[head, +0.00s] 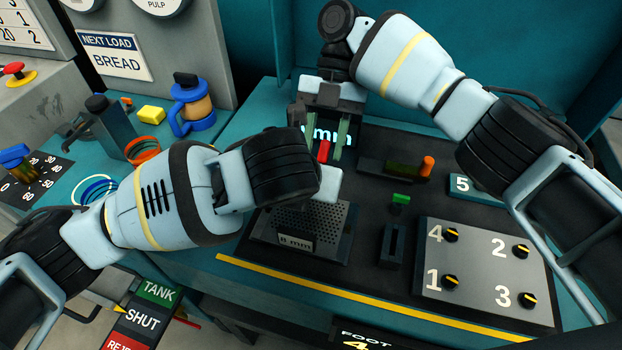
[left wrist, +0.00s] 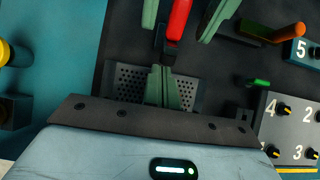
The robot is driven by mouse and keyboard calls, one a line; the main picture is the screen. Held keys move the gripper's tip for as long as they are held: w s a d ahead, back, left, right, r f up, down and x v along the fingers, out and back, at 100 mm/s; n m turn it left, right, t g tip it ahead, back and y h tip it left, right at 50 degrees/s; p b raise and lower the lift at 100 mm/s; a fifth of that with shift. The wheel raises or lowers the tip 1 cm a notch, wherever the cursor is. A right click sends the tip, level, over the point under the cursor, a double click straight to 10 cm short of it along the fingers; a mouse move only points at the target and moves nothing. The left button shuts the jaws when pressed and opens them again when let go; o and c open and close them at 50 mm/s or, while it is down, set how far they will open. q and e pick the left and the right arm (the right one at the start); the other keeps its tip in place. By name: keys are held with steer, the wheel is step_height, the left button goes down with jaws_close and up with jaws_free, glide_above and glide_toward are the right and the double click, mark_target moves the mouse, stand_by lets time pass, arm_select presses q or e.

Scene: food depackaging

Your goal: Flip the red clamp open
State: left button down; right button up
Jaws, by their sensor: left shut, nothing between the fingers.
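The red clamp (head: 324,151) shows in the head view as a small upright red piece, partly hidden behind my left gripper's pale body. In the left wrist view its red lever (left wrist: 178,22) stands on a dark base just beyond my left fingertips. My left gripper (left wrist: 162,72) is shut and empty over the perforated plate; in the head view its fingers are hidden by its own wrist. My right gripper (head: 338,137) points down behind the clamp. Its green fingers (left wrist: 186,16) are apart, one on each side of the red lever in the left wrist view; contact cannot be told.
The perforated 8 mm block (head: 308,218) sits under my left wrist. To the right are a green-topped piece (head: 401,198), an orange-ended cylinder (head: 427,166) and a numbered knob panel (head: 474,276).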

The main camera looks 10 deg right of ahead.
mark_target(324, 147)
step_height(324, 147, up, 8)
steer(key=shift+r, duration=0.25)
